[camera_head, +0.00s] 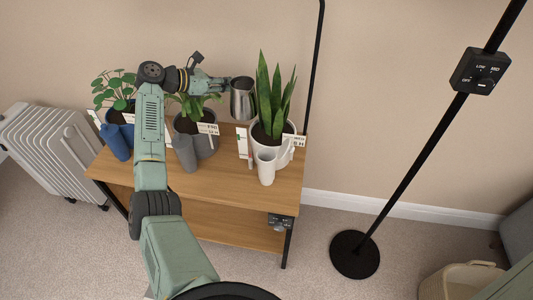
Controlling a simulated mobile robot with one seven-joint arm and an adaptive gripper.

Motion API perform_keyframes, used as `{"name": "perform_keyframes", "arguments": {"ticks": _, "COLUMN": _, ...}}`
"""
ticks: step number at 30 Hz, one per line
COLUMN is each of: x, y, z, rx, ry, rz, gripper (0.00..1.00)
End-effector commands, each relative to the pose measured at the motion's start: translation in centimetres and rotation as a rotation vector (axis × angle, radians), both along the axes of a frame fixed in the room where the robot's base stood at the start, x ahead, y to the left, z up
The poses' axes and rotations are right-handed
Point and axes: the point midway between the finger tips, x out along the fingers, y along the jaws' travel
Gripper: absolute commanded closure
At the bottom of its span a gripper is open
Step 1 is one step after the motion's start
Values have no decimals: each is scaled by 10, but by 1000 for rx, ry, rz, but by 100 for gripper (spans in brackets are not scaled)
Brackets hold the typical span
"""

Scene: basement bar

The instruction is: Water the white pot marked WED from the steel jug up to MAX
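The white pot (286,156) holds a tall snake plant (270,95) and dark soil. It stands at the right end of the wooden table, with a small tag (294,140) too small to read surely. A white upright cylinder (266,167) is against its front; no MAX mark or water level can be made out. The steel jug (243,102) is roughly upright, just left of the plant's leaves, and seems to be held above the table's back edge. My gripper (229,84) reaches it from the left and appears shut on its handle side. The jug's inside is mostly hidden.
A grey pot (205,146) with a tag and a grey cylinder (185,153) stands mid-table, below my arm. A blue pot (122,116) is at the left. A thin black pole (314,70) rises behind the table (225,185). A black lamp stand (413,160) is at the right.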

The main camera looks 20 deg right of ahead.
Motion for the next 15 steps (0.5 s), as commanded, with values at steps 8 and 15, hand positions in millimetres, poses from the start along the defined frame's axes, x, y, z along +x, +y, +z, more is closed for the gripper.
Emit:
{"name": "perform_keyframes", "arguments": {"ticks": 8, "x": -8, "y": -1, "z": 17, "rx": 12, "ry": -117, "rz": -5, "gripper": 100}}
{"name": "perform_keyframes", "arguments": {"ticks": 15, "x": -20, "y": -3, "z": 36, "rx": 36, "ry": -271, "rz": -8, "gripper": 100}}
